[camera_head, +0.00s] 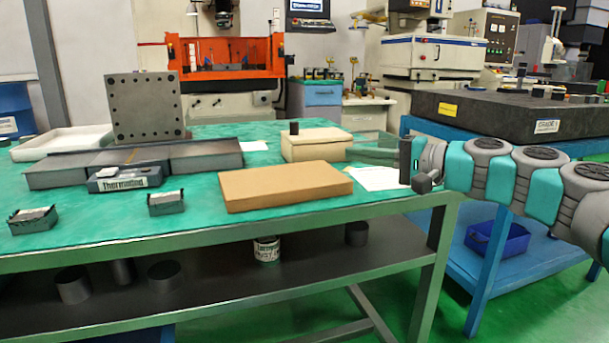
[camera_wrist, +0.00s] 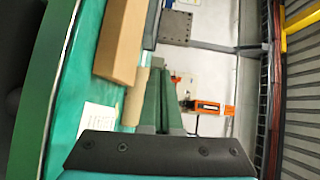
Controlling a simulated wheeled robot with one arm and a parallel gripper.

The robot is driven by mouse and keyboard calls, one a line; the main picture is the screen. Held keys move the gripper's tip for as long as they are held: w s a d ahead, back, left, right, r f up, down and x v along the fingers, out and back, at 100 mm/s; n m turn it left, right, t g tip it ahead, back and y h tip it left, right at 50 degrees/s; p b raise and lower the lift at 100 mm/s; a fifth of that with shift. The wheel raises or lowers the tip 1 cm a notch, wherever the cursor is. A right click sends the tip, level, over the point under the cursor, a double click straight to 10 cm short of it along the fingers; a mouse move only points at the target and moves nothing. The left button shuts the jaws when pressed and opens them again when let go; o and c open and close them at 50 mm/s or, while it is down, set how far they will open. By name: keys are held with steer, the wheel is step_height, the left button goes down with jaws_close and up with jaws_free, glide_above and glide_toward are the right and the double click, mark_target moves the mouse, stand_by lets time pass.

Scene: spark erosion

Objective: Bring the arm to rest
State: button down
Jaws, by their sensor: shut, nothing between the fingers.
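My arm (camera_head: 530,180), with teal and grey links, reaches in from the right in the head view. My gripper (camera_head: 352,150) points left above the right end of the green-topped table (camera_head: 200,215), close to a beige box (camera_head: 312,145) and a white paper sheet (camera_head: 378,178). Whether it touches the box cannot be told. In the wrist view, the two green fingers of my gripper (camera_wrist: 158,68) lie together beyond a dark bracket. They are shut and hold nothing.
A brown cardboard box (camera_head: 285,185) lies near the table's front edge. A drilled metal plate (camera_head: 145,107) stands at the back left. Two small bins (camera_head: 33,221) (camera_head: 166,204) sit at the left. A dark granite slab (camera_head: 510,115) rests on a blue stand behind my arm.

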steer(key=s+a+f+n+g+h, duration=0.2)
steer(key=s+a+f+n+g, duration=0.2)
steer(key=s+a, duration=0.4)
steer(key=s+a+f+n+g+h+p, duration=0.2)
steer(key=s+a+f+g+h, duration=0.15)
steer(key=s+f, duration=0.7)
steer(key=s+d+f+g+h, duration=0.2)
steer(key=s+d+f+h, duration=0.2)
steer(key=s+d+f, duration=0.3)
steer(key=s+d+f+g+h+p, duration=0.1)
steer(key=s+d+f+h, duration=0.4)
steer(key=s, duration=0.8)
steer(key=d+f, duration=0.3)
steer(key=d, duration=0.1)
steer(key=shift+s+f+g, duration=0.15)
steer(key=shift+s+g, duration=0.2)
